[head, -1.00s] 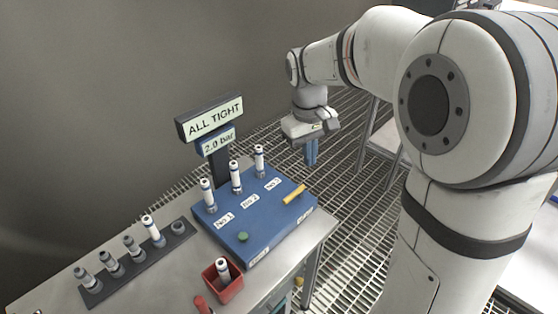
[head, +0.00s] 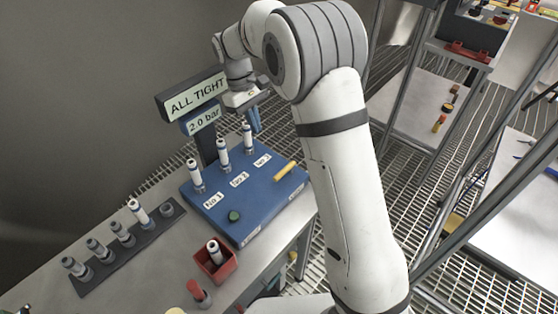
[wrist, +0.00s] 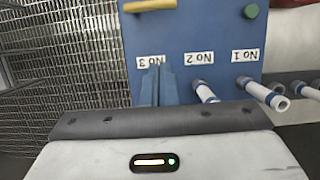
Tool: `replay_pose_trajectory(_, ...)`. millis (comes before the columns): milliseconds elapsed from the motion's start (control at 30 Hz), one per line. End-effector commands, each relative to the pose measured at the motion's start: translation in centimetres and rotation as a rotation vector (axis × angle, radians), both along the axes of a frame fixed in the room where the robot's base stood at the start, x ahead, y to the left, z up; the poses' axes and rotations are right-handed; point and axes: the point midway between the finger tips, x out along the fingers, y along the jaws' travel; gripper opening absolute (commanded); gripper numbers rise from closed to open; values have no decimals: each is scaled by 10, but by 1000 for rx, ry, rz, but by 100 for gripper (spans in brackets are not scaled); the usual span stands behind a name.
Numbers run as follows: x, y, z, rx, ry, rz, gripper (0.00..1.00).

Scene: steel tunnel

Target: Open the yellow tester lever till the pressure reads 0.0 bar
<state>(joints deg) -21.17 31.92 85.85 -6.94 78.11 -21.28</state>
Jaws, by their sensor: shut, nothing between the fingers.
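The blue tester (head: 262,203) stands on the steel bench, with three white cartridges upright in its sockets No 1, No 2 and No 3. Its yellow lever (head: 286,170) lies on the top near the right edge; it also shows at the top of the wrist view (wrist: 150,5). The signs above read ALL TIGHT (head: 197,97) and 2.0 bar (head: 203,121). My gripper (head: 256,130) is shut and empty, above and behind the No 3 socket, apart from the lever. In the wrist view its blue fingers (wrist: 155,85) point toward the No 3 label.
A green button (head: 234,216) sits on the tester's front left. A dark rack (head: 128,248) with several cartridges lies to the left. A red bin (head: 215,264) holding one cartridge and a red-handled item (head: 197,290) stand in front. Shelving with metal posts (head: 405,90) is at right.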

Motion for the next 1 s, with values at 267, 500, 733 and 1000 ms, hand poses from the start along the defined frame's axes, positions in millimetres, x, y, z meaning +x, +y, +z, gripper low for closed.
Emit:
replay_pose_trajectory(267, -5, -1, -15, -1, 3, 5, 0)
replay_pose_trajectory(500, -16, -11, -61, -2, 5, 6, 0)
replay_pose_trajectory(733, -29, -25, -96, 0, 2, 5, 0)
replay_pose_trajectory(1000, -48, -43, -102, 1, -1, 7, 0)
